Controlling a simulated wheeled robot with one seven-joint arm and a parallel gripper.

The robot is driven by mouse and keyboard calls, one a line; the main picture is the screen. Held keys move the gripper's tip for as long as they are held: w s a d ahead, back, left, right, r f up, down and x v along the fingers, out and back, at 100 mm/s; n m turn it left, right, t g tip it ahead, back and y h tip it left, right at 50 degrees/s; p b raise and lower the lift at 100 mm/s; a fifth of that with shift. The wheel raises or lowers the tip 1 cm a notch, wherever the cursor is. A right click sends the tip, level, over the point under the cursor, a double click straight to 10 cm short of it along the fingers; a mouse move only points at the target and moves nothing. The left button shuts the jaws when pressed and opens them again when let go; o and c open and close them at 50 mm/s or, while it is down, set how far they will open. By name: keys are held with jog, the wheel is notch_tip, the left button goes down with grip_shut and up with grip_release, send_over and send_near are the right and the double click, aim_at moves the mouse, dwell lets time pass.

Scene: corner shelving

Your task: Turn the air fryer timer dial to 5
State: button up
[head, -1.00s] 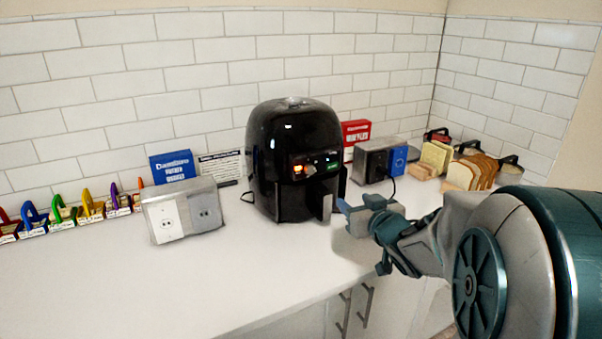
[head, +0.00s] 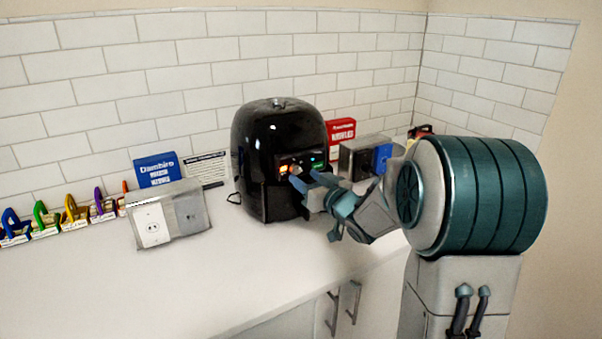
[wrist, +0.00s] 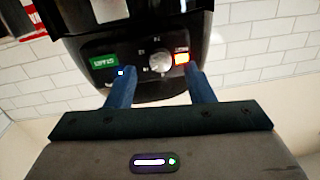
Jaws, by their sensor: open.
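The black air fryer (head: 268,140) stands on the white counter against the tiled wall. Its front panel carries lit orange and green displays. In the wrist view the air fryer (wrist: 135,82) appears upside down, with a round silver dial (wrist: 159,62) between the green display (wrist: 103,62) and the orange display (wrist: 182,58). My gripper (head: 308,183) is at the front panel. In the wrist view my gripper (wrist: 158,82) is open, with its two blue fingers on either side of the dial, and I cannot tell whether they touch the panel. The dial's setting is too blurred to read.
A grey outlet box (head: 168,213) stands left of the fryer, with a blue box (head: 158,170) behind it. A red box (head: 341,138) and a second outlet box (head: 368,156) stand to the right. The front left counter (head: 130,290) is clear.

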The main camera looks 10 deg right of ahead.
aim_at(297, 172)
jog(key=shift+x, duration=1.5)
jog(key=shift+c, duration=0.3)
jog(key=c, duration=0.9)
jog(key=shift+c, duration=0.2)
jog(key=shift+f, duration=0.1)
